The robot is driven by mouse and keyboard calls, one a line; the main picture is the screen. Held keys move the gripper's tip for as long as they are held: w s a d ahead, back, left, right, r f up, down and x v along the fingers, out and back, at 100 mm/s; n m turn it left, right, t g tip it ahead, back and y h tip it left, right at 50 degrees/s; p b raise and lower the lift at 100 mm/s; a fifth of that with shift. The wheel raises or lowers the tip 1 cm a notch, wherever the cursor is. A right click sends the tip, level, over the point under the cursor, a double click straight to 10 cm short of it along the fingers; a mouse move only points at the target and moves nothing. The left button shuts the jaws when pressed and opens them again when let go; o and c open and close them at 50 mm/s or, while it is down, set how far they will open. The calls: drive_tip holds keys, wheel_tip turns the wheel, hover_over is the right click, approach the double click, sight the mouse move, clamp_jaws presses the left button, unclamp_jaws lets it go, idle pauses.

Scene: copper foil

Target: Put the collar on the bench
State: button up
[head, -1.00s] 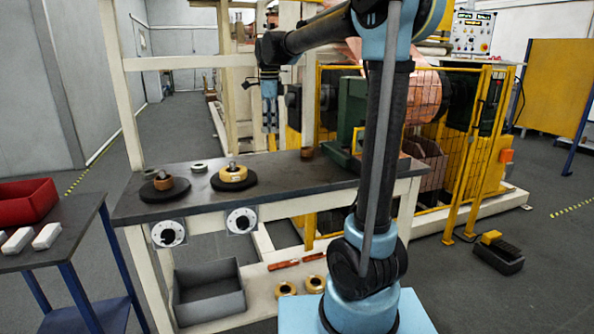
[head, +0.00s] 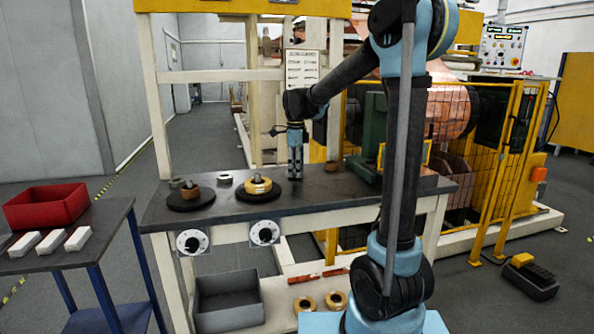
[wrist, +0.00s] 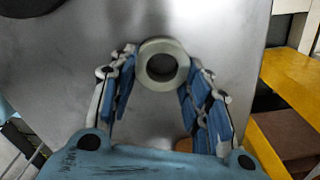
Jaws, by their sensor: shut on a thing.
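The collar (wrist: 162,66), a pale grey ring with a round hole, sits between the fingertips of my gripper (wrist: 160,75) in the wrist view, and the fingers are shut on it. In the head view my gripper (head: 295,174) points straight down over the middle of the dark-topped bench (head: 345,193), right behind the right-hand black disc. The collar cannot be made out there. The bench top (wrist: 105,50) also lies beneath the collar in the wrist view. I cannot tell whether the collar touches it.
Two black discs (head: 190,204) (head: 277,198) carry brown and yellow rolls. A small brown cylinder (head: 331,166) and a green machine (head: 374,135) stand to the right. Clear bench lies in front of my gripper.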

drive_tip(key=o, duration=1.2)
wheel_tip(320, 180, up, 12)
drive_tip(key=shift+r, duration=0.1)
